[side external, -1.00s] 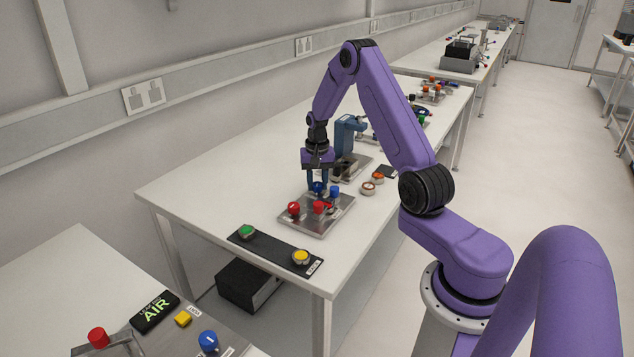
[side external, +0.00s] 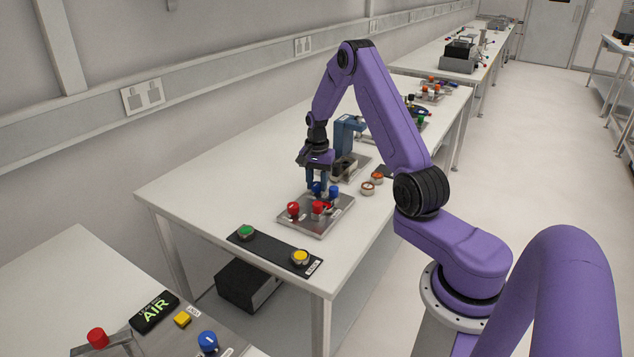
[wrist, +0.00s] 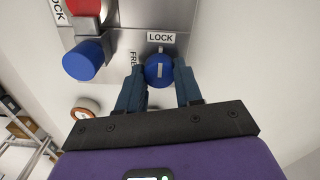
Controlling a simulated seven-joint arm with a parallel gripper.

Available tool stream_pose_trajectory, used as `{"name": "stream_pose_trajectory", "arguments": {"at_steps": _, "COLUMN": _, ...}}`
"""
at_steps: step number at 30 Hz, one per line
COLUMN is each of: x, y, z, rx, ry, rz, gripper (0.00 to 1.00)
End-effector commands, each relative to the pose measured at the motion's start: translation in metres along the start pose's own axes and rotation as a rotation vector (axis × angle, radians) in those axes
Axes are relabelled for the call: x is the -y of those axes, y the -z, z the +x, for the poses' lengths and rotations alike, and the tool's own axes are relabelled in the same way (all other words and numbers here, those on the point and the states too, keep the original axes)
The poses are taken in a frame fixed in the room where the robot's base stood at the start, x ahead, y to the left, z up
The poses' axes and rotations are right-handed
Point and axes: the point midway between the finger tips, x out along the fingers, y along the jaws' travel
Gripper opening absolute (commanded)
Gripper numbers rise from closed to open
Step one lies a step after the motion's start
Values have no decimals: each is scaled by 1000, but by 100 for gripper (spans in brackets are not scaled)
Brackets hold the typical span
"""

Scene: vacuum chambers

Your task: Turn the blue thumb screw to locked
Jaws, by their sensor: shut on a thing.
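The blue thumb screw (wrist: 158,74) is between my gripper's (wrist: 160,68) two dark blue fingers in the wrist view. The fingers are shut on its sides. A white line on its top runs up and down the picture, its upper end toward the LOCK label (wrist: 160,37). A FREE label (wrist: 134,59) is to its left, partly hidden by a finger. In the side view my gripper (side external: 317,184) points down over the metal plate (side external: 300,222), with the screw (side external: 316,188) mostly hidden at its fingertips.
A second blue knob (wrist: 84,60) stands close to the left in the wrist view. Red knobs (side external: 293,208) share the plate. A black strip with green and yellow buttons (side external: 275,252) lies in front. A blue device (side external: 344,137) stands behind. The table's left part is clear.

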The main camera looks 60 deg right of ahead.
Motion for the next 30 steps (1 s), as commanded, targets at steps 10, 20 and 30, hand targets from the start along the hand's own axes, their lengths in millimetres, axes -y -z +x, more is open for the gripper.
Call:
{"name": "stream_pose_trajectory", "arguments": {"at_steps": 10, "x": 0, "y": 1, "z": -1, "rx": 0, "ry": 2, "rz": 4, "gripper": 60}}
{"name": "stream_pose_trajectory", "arguments": {"at_steps": 20, "x": 0, "y": 1, "z": -3, "rx": -1, "ry": 2, "rz": 2, "gripper": 60}}
{"name": "stream_pose_trajectory", "arguments": {"at_steps": 30, "x": 1, "y": 1, "z": -57, "rx": -4, "ry": 5, "rz": 2, "gripper": 60}}
